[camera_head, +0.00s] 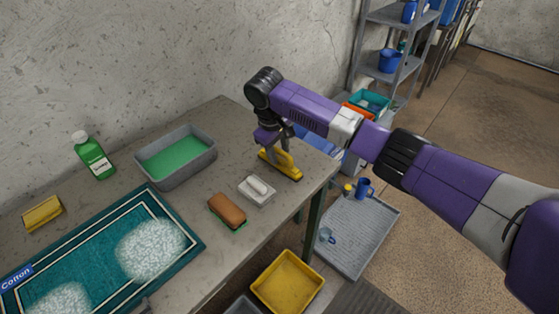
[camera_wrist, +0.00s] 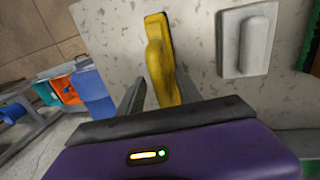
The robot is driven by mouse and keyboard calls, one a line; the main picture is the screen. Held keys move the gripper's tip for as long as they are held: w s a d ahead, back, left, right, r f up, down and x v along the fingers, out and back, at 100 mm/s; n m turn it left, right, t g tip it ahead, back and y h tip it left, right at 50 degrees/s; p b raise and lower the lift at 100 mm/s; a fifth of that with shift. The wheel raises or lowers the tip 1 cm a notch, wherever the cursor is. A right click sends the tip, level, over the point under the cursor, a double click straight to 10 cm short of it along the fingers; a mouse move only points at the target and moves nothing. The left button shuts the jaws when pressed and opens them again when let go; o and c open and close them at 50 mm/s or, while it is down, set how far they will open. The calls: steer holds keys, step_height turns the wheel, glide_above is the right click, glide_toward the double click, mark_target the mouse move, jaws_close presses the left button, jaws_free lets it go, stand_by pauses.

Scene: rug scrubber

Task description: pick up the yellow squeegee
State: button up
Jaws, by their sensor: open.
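The yellow squeegee (camera_head: 287,168) lies on the grey table near its right end, with its handle raised above its base. It also shows in the wrist view (camera_wrist: 161,60), running up between the two fingers. My gripper (camera_head: 278,150) points down over the squeegee. In the wrist view my gripper (camera_wrist: 155,97) is open, with one dark finger on each side of the yellow handle. I cannot tell whether either finger touches it.
A white-grey block (camera_head: 257,190) and a brown brush (camera_head: 227,211) lie close by. A grey tub of green liquid (camera_head: 176,157), a green bottle (camera_head: 92,156), a teal rug (camera_head: 100,250) and a yellow sponge (camera_head: 43,213) are farther left. A yellow bin (camera_head: 288,284) stands below the table edge.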

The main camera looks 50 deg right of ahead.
jaws_close()
steer(key=shift+r, duration=0.1)
step_height(320, 180, up, 20)
steer(key=p, duration=0.1)
stand_by(0.7)
steer(key=c, duration=0.7)
jaws_free()
jaws_close()
